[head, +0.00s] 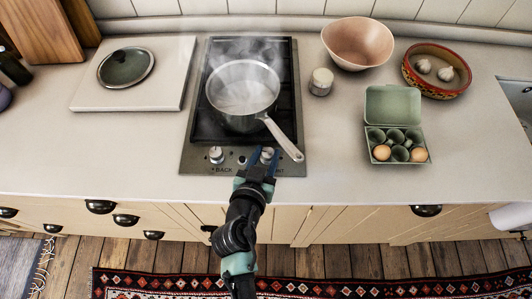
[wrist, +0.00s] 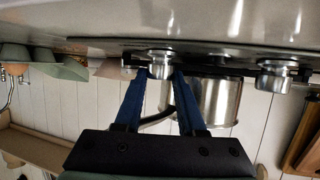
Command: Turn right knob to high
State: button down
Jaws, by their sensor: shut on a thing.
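The right knob (head: 267,153) is on the front strip of the cooktop (head: 188,160), beside partly covered lettering. My gripper (head: 262,157) reaches it from the front, with its blue fingers on either side of the knob. The wrist view, which is upside down, shows the fingers closed around the silver right knob (wrist: 160,70). The pointer and setting of this knob cannot be made out. The left knob (head: 216,155), above the word "BACK", is free and also shows in the wrist view (wrist: 274,78).
A steaming pot (head: 243,90) stands on the cooktop, its handle (head: 284,138) sticking out just right of my gripper. A lid (head: 126,67) lies on a board at left. An egg carton (head: 395,105), a small jar (head: 321,81) and a pink bowl (head: 358,42) stand to the right.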

jog(key=y+p, duration=0.1)
jog(key=n+p, duration=0.1)
jog(key=p, duration=0.1)
jog(key=shift+s+r+n+y, duration=0.1)
jog(key=shift+r+n+y, duration=0.2)
jog(key=shift+y, duration=0.1)
jog(key=n+y+p, duration=0.1)
jog(key=p, duration=0.2)
jog(key=shift+f, duration=0.2)
jog(key=shift+d+f+p, duration=0.1)
jog(key=shift+f+p, duration=0.1)
jog(key=shift+p, duration=0.25)
jog(key=c, duration=0.5)
grip_release()
jog(key=shift+d+r+t, duration=0.1)
jog(key=shift+t, duration=0.2)
